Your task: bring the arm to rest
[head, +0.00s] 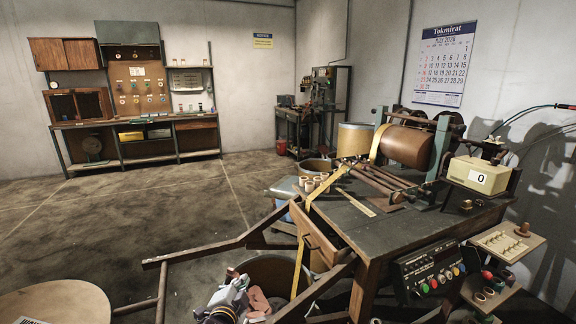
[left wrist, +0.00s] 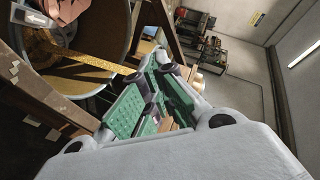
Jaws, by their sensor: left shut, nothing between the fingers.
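My left gripper (head: 238,287) shows at the bottom middle of the head view, in front of the round bin (head: 275,268) under the bench. It is pale grey with dark joints, and it looks empty. In the left wrist view the fingers (left wrist: 153,72) are shut, with green pads, beside the bin (left wrist: 118,68). A yellow tape strip (head: 299,262) hangs from the bench into the bin; it also shows in the left wrist view (left wrist: 95,65). Above, the tape meets a large brown roll (head: 405,146) on the winding machine. My right gripper is not in view.
Wooden rails (head: 205,250) run left of the bin. The floor (head: 110,215) beyond is clear.

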